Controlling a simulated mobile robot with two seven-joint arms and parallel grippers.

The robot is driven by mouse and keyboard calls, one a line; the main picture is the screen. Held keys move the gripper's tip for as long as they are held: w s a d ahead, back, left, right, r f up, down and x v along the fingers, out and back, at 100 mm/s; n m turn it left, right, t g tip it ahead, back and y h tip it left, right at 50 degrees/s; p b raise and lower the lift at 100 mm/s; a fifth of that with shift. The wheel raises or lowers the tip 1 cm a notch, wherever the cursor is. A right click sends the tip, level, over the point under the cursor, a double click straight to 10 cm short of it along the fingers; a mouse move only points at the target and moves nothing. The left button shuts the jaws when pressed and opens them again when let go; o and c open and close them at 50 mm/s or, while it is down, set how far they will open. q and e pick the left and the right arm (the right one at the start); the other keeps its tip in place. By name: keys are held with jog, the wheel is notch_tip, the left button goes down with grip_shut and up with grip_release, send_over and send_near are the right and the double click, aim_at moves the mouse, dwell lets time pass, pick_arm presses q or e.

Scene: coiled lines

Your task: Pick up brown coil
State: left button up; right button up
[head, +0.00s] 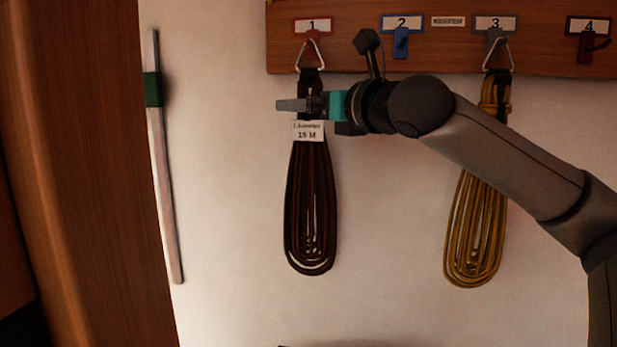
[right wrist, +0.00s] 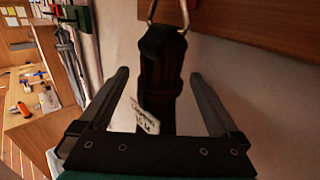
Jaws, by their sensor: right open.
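The brown coil (head: 311,210) hangs on the wall from a metal ring on the red hook (head: 312,44) under number 1. A black strap and a white tag (head: 308,131) are at its top. My right gripper (head: 292,105) is at the strap, just above the tag. In the right wrist view the gripper (right wrist: 160,95) is open, with one finger on each side of the dark strap (right wrist: 162,75). The tag (right wrist: 146,117) shows between the fingers. Whether a finger touches the strap cannot be told. My left gripper is not in view.
A yellow coil (head: 474,235) hangs under number 3, partly behind my right arm. The blue hook (head: 401,43) under number 2 is empty. A pale pole (head: 166,200) with a green band and a wooden panel (head: 85,180) stand at the left.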

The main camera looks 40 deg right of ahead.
grip_shut()
dwell(0.8)
jog(key=shift+r, duration=0.1)
